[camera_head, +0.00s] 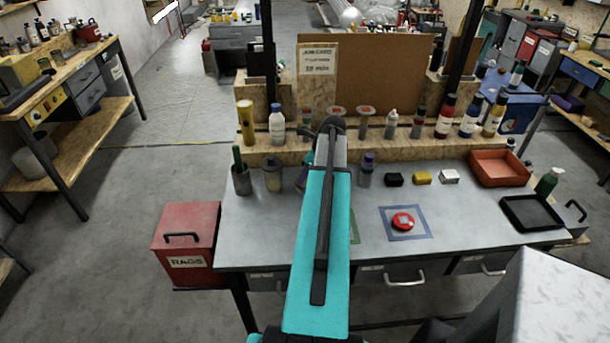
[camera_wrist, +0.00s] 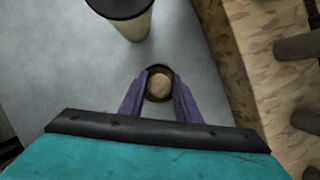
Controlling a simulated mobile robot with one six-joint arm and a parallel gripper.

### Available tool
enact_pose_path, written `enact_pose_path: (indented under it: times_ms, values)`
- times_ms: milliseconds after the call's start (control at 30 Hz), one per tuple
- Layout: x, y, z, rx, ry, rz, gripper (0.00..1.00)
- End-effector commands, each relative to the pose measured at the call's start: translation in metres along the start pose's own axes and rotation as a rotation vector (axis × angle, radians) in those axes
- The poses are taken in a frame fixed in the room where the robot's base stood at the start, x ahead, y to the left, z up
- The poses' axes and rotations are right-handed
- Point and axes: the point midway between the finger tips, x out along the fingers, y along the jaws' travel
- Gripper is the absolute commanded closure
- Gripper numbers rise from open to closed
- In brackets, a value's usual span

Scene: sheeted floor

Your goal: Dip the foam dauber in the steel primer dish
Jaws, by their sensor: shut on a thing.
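In the wrist view my gripper (camera_wrist: 159,98) has its two purple fingers closed on a slim upright thing with a round tan top (camera_wrist: 159,86), seen end-on from above. I take it to be the foam dauber, but its foam end is hidden below. A dark ring shows around the tan top; I cannot tell whether it belongs to the dauber or to something beneath. In the head view my teal arm covers the gripper and what it holds. I cannot make out the steel primer dish in either view.
A dark-lidded jar (camera_head: 272,175) stands close by, also in the wrist view (camera_wrist: 134,22). A cup with a green-handled tool (camera_head: 241,180) is left of it. Bottles line the wooden ledge (camera_head: 450,150) behind.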

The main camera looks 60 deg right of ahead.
Motion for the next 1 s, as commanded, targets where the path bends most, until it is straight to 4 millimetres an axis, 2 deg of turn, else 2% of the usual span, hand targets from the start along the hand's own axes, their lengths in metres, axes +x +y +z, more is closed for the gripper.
enact_pose_path:
  times_ms: [1000]
  values:
    - [0.0066, 0.0003, -0.0016, -0.002, 0.000, 0.001, 0.88]
